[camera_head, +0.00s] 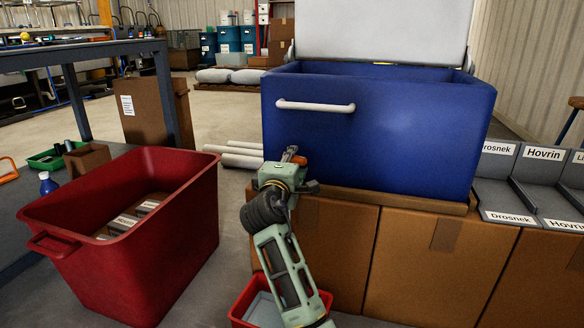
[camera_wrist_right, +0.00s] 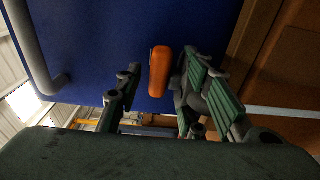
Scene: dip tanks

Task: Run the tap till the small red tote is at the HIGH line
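The small red tote (camera_head: 240,309) stands on the floor at the bottom, partly hidden behind my right arm. A pale grey surface shows inside it; I cannot make out a HIGH line or the water level. The blue tank (camera_head: 390,128) stands on boxes above it. The tap's orange handle (camera_head: 289,154) shows at the tank's lower front, just beyond my right gripper (camera_head: 286,172). In the right wrist view the orange handle (camera_wrist_right: 159,72) lies between the spread fingers (camera_wrist_right: 160,92), with a gap on both sides. The tap's spout is hidden. My left gripper is out of view.
A large red tote (camera_head: 188,237) with labelled items stands at left. White pipes (camera_head: 240,154) lie on the floor behind. Cardboard boxes (camera_head: 435,262) support the tank. Grey labelled bins (camera_head: 540,180) stand at right. A blue-grey table (camera_head: 100,52) is at upper left.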

